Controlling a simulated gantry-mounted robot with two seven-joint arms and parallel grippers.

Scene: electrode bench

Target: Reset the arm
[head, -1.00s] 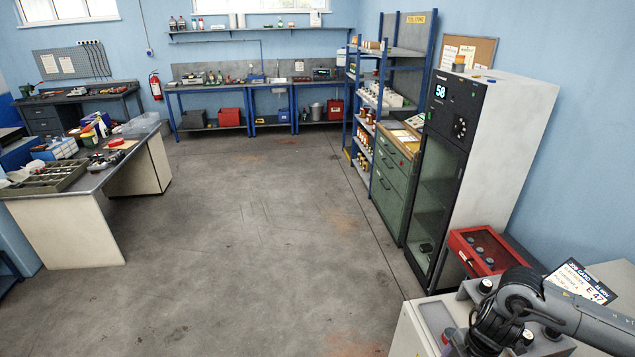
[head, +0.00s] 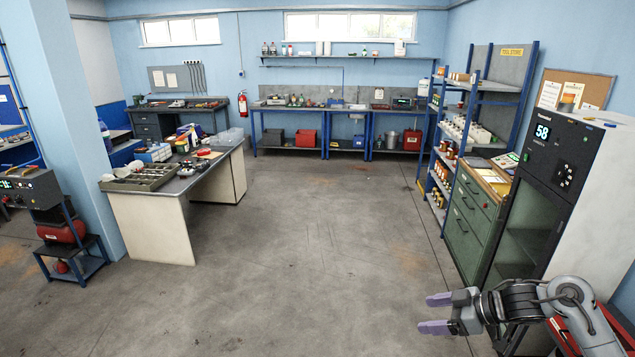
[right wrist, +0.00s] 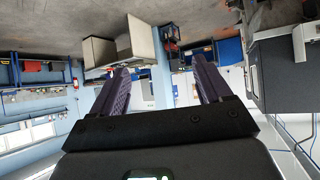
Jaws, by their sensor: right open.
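My right gripper (head: 437,313) is at the lower right of the head view, with its two purple fingers apart and pointing left over the floor. Nothing is between them. In the right wrist view, the same open fingers (right wrist: 157,82) point up the picture, and the room behind them appears upside down. My right arm is bent in front of the dark cabinet and hides its lower part. My left gripper is in neither view.
A tall cabinet (head: 528,205) with a "58" display stands at the right, beside a green drawer unit (head: 470,220) and blue shelving (head: 452,150). A workbench (head: 155,225) with a parts tray (head: 140,178) is at left. The floor (head: 310,260) between is clear.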

